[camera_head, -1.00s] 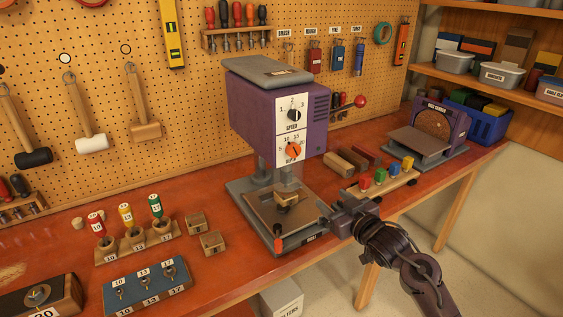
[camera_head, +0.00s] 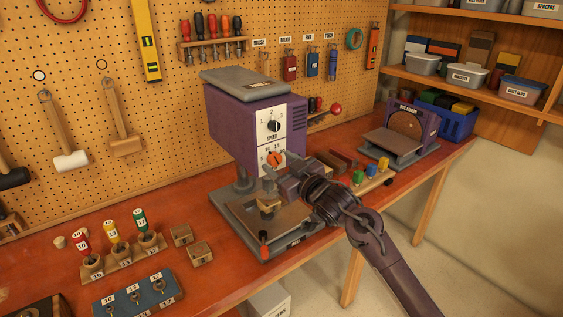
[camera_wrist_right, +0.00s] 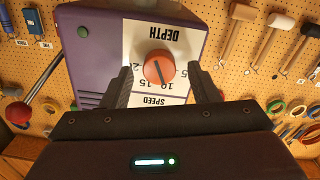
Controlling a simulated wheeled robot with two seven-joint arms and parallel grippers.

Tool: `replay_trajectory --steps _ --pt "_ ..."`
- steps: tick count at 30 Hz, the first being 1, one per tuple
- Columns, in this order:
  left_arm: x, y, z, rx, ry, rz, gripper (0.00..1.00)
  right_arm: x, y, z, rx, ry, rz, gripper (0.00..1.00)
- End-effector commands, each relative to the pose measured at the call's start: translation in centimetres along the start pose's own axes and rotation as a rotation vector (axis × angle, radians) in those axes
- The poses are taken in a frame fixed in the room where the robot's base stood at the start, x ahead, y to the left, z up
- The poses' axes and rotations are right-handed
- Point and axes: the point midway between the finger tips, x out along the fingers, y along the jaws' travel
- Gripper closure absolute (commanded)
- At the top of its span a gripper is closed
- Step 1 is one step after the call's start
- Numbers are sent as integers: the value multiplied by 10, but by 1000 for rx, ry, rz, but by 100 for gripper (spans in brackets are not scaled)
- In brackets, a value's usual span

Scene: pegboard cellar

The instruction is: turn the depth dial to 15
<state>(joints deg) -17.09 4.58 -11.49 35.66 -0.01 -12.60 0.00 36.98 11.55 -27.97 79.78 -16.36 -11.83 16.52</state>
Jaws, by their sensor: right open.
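The orange depth dial (camera_head: 275,159) is on the white front plate of the purple drill press (camera_head: 232,125), below the black speed dial (camera_head: 274,126). In the right wrist view the depth dial (camera_wrist_right: 158,66) appears upside down, with numbers including 10 and 15 beside it. A dark pointer line crosses its face; I cannot tell its exact reading. My right gripper (camera_head: 276,175) is in front of the dial. In the wrist view the open right gripper (camera_wrist_right: 159,78) has one finger on each side of the dial, with visible gaps. My left gripper is not in view.
The press base (camera_head: 286,246) carries a small wooden block with a brass-coloured part. Coloured pegs and a disc sander (camera_head: 408,130) are to the right. A pegboard with tools stands behind.

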Motion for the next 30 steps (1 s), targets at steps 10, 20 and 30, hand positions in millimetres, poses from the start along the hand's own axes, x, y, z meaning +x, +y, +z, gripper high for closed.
replay_trajectory --steps 10,20,30 --pt "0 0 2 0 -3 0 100 1 0 0 0 0 1 58" --pt "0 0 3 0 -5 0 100 0 0 1 1 -1 1 90" --pt "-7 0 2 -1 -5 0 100 1 0 -1 99 -3 1 90"
